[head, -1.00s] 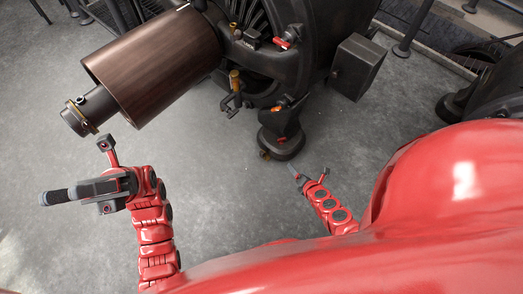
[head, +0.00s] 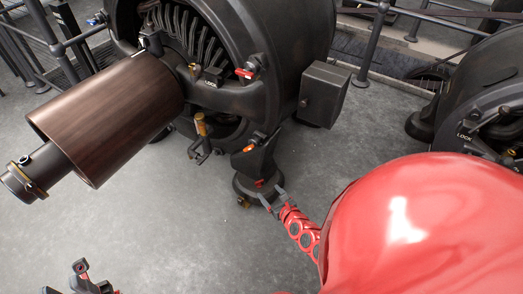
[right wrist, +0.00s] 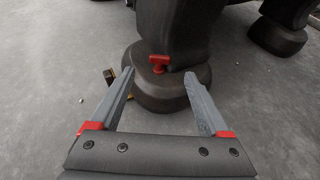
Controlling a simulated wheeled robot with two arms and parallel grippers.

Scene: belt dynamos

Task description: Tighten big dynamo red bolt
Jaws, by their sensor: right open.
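The big dynamo (head: 245,60) is a large black machine at the top of the head view. A small red bolt (right wrist: 158,63) sits low on its support foot in the right wrist view; it also shows as a small red spot in the head view (head: 259,183). My right gripper (head: 272,197) is open at the foot, its fingers pointing at it. In the right wrist view, the bolt is between and just beyond the fingertips (right wrist: 159,74), with nothing gripped. My left gripper (head: 82,272) is cut off at the bottom left edge; its jaws are not clear.
A brown cylinder (head: 105,115) juts from the dynamo to the left. Other red parts (head: 244,73) and a brass-coloured handle (head: 201,124) are higher on the dynamo. A second machine (head: 490,110) stands at right. Grey floor (head: 170,225) in front is clear.

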